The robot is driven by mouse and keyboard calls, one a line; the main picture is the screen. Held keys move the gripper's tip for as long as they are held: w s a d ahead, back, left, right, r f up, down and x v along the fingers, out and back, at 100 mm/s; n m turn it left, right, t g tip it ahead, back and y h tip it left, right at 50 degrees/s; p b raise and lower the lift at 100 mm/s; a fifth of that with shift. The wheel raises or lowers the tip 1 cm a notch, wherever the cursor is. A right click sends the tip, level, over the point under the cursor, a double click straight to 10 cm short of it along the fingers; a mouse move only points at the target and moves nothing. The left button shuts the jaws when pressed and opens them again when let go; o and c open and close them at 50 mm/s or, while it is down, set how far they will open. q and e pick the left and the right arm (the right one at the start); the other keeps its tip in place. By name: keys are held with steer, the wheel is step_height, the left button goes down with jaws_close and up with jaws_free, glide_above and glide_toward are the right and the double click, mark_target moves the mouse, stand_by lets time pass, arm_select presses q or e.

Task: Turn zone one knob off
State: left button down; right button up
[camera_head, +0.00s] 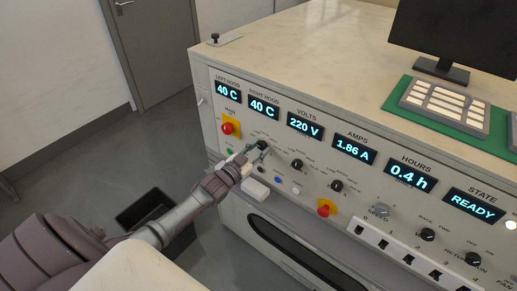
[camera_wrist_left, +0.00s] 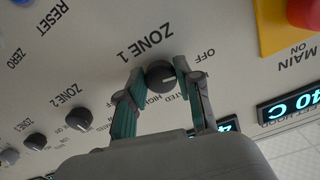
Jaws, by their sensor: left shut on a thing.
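The zone one knob (camera_wrist_left: 160,76) is a dark round knob with a pale pointer line, on the pale panel under the label "ZONE 1". My left gripper (camera_wrist_left: 158,82) has a finger on each side of it and is shut on it. In the head view my left gripper (camera_head: 254,153) reaches the panel below the left displays, and the knob (camera_head: 262,145) shows at its fingertips. The "OFF" mark is to the right of the knob in the left wrist view. The pointer's exact setting is hard to read. My right gripper is not in view.
The zone two knob (camera_wrist_left: 79,119) is beside it, with further knobs beyond. A red main button (camera_head: 228,128) on a yellow plate is left of the gripper. A second red button (camera_head: 324,209) is lower right.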

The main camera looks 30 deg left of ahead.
arm_select(q)
steer(key=shift+f, duration=0.15)
stand_by(0.3)
steer(key=c, duration=0.8)
jaws_free()
steer(key=shift+o, duration=0.2)
steer(key=s+a, duration=0.1)
steer(key=s, duration=1.1)
steer(key=shift+a, duration=0.15)
